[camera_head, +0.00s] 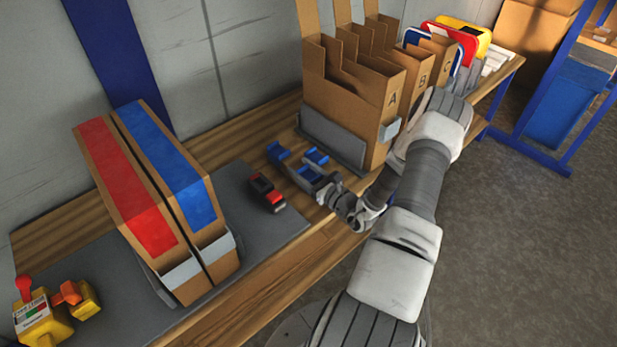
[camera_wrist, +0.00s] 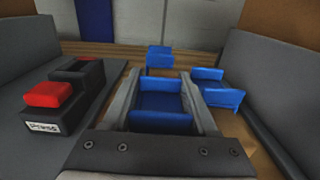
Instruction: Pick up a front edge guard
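Three blue edge guards lie close together on the wooden table. In the wrist view, one guard (camera_wrist: 161,102) is between the two fingers of my gripper (camera_wrist: 161,80) and fills nearly the whole gap. Whether the fingers press on it or only straddle it, I cannot tell. A second guard (camera_wrist: 159,58) is just beyond the fingertips, and a third guard (camera_wrist: 218,87) is just right of the right finger. In the head view my gripper (camera_head: 328,188) is low at the guards, with the far-left guard (camera_head: 279,151) and another guard (camera_head: 315,156) beyond it.
A black and red device (camera_head: 266,192) stands left of my gripper on a grey mat (camera_head: 240,185). Cardboard bins (camera_head: 345,105) marked with letters stand behind on the right, with a grey plate (camera_head: 333,138) at their foot. Red and blue topped boxes (camera_head: 160,200) stand at left.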

